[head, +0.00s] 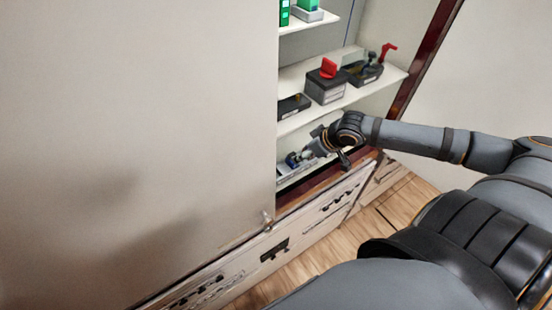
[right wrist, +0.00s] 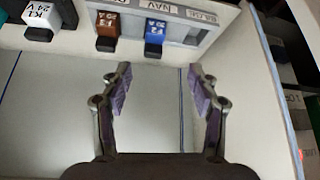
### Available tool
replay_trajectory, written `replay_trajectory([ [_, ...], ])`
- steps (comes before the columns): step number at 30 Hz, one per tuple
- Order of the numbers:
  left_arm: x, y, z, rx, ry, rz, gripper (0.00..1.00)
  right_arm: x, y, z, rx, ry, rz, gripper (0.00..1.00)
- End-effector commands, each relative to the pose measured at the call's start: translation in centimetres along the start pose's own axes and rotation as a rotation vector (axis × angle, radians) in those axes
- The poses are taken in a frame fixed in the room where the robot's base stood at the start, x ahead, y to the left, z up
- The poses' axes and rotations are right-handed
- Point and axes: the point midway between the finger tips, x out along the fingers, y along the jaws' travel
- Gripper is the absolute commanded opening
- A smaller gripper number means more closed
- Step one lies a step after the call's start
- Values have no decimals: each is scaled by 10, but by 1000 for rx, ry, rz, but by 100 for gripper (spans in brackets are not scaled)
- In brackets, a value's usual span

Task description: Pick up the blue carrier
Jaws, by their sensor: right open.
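The blue carrier (right wrist: 155,32) sits upright in a row under a "NAV" label in the right wrist view. Its face has white lettering. My right gripper (right wrist: 157,80) is open and empty, its two fingers apart and pointing toward the row. The blue carrier lies beyond the fingertips, roughly in line with the gap between them, and no contact shows. In the head view my right gripper (head: 312,152) reaches into the lowest visible shelf of the cabinet, and a small bluish part (head: 291,159) shows beside it. My left gripper is not in view.
A brown carrier (right wrist: 108,27) and a white carrier (right wrist: 42,15) stand left of the blue one. A large pale panel (head: 140,140) covers the cabinet's left side. Black boxes with red parts (head: 325,86) stand on the shelf above my right gripper.

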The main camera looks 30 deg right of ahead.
Motion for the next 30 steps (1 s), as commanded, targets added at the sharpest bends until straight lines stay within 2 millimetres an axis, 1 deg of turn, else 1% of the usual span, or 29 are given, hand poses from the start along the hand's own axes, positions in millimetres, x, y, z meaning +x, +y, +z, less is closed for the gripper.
replay_trajectory([
  [2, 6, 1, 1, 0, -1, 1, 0, 5, 1, 2, 3, 3, 2, 61],
  [9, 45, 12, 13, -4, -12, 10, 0, 38, 0, 2, 8, 11, -4, 61],
  [10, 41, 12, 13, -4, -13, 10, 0, 37, 1, 0, 9, 11, -1, 61],
  [16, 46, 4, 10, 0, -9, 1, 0, 52, 2, 0, 5, 7, 1, 61],
  [20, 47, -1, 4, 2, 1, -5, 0, 54, 2, 0, 2, 4, 2, 61],
  [25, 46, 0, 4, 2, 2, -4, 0, 58, 1, -1, 5, 5, 1, 61],
  [30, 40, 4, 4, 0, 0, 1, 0, 76, 0, -2, 10, 6, -2, 61],
])
